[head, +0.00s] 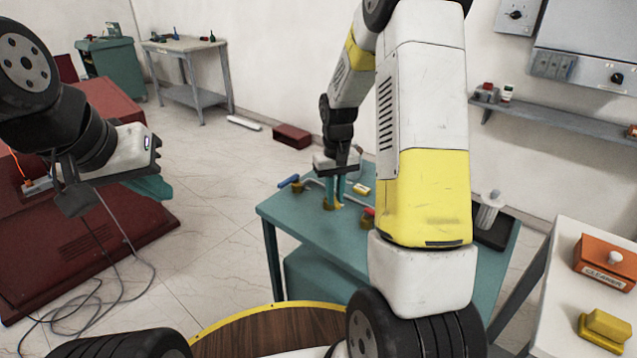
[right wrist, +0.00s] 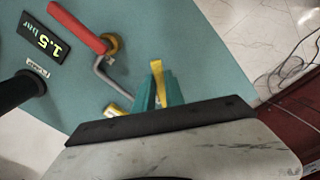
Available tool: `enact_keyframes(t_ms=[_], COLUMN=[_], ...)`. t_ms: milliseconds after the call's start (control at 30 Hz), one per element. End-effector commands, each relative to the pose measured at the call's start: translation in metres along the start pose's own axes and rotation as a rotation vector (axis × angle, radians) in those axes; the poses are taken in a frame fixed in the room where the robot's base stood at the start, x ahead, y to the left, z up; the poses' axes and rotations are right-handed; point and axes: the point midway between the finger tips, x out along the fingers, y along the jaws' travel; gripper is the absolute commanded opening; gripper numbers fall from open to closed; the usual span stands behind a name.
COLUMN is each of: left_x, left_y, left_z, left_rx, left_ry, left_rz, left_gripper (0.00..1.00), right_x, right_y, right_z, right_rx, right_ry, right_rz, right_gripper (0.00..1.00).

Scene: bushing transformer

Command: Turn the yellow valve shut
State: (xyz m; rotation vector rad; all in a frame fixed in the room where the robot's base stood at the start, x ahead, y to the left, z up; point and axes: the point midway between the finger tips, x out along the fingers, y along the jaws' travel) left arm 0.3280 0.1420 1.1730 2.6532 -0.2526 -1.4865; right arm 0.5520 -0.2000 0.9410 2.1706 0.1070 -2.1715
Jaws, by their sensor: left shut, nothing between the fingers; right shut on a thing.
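The yellow valve handle (right wrist: 157,68) stands up between the teal fingers of my right gripper (right wrist: 157,92) in the right wrist view, and the gripper is shut on it. In the head view my right gripper (head: 335,186) reaches down to the brass valve body (head: 328,204) on the teal table (head: 300,220). The fingers hide part of the valve. My left gripper (head: 152,188) is shut and empty, held in the air at the left, well away from the table.
A blue handle (head: 289,181) is at the table's left edge. A grey pipe (right wrist: 112,78) runs close to my right fingers. A white table (head: 556,290) stands at right.

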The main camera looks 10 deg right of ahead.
Motion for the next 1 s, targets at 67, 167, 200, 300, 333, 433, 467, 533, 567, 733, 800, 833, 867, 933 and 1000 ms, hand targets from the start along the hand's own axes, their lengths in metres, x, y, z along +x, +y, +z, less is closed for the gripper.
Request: enact_keyframes(t_ms=[67, 167, 200, 300, 333, 433, 467, 533, 567, 733, 800, 833, 867, 933, 1000], left_x=[0.0, 0.0, 0.0, 0.0, 0.0, 0.0, 0.0, 0.0, 0.0, 0.0, 0.0, 0.0, 0.0, 0.0, 0.0], left_y=[0.0, 0.0, 0.0, 0.0, 0.0, 0.0, 0.0, 0.0, 0.0, 0.0, 0.0, 0.0, 0.0, 0.0, 0.0], left_z=[0.0, 0.0, 0.0, 0.0, 0.0, 0.0, 0.0, 0.0, 0.0, 0.0, 0.0, 0.0, 0.0, 0.0, 0.0], left_rx=[0.0, 0.0, 0.0, 0.0, 0.0, 0.0, 0.0, 0.0, 0.0, 0.0, 0.0, 0.0, 0.0, 0.0, 0.0], left_ry=[0.0, 0.0, 0.0, 0.0, 0.0, 0.0, 0.0, 0.0, 0.0, 0.0, 0.0, 0.0, 0.0, 0.0, 0.0], left_rz=[0.0, 0.0, 0.0, 0.0, 0.0, 0.0, 0.0, 0.0, 0.0, 0.0, 0.0, 0.0, 0.0, 0.0, 0.0], left_gripper=[0.0, 0.0, 0.0, 0.0, 0.0, 0.0, 0.0, 0.0, 0.0, 0.0, 0.0, 0.0, 0.0, 0.0, 0.0], right_x=[-0.001, -0.001, -0.001, -0.001, -0.001, -0.001, -0.001, -0.001, -0.001, -0.001, -0.001, -0.001, -0.001, -0.001, -0.001], right_y=[0.005, 0.009, 0.01, 0.014, 0.015, 0.018, 0.019, 0.021, 0.021, 0.024, 0.024, 0.025, 0.025, 0.025, 0.025], right_z=[-0.001, -0.002, -0.002, -0.003, -0.003, -0.005, -0.005, -0.006, -0.006, -0.008, -0.008, -0.008, -0.008, -0.009, -0.009], right_rx=[-0.068, -0.161, -0.197, -0.283, -0.306, -0.379, -0.398, -0.442, -0.458, -0.528, -0.547, -0.554, -0.56, -0.571, -0.577], right_ry=[0.004, 0.004, 0.004, 0.003, 0.003, 0.004, 0.004, 0.004, 0.004, 0.004, 0.004, 0.004, 0.004, 0.004, 0.004], right_rz=[0.001, 0.001, 0.001, 0.002, 0.002, 0.001, 0.001, 0.002, 0.002, 0.002, 0.002, 0.002, 0.002, 0.002, 0.002], right_gripper=[0.0, 0.0, 0.0, 0.0, 0.0, 0.0, 0.0, 0.0, 0.0, 0.0, 0.0, 0.0, 0.0, 0.0, 0.0])
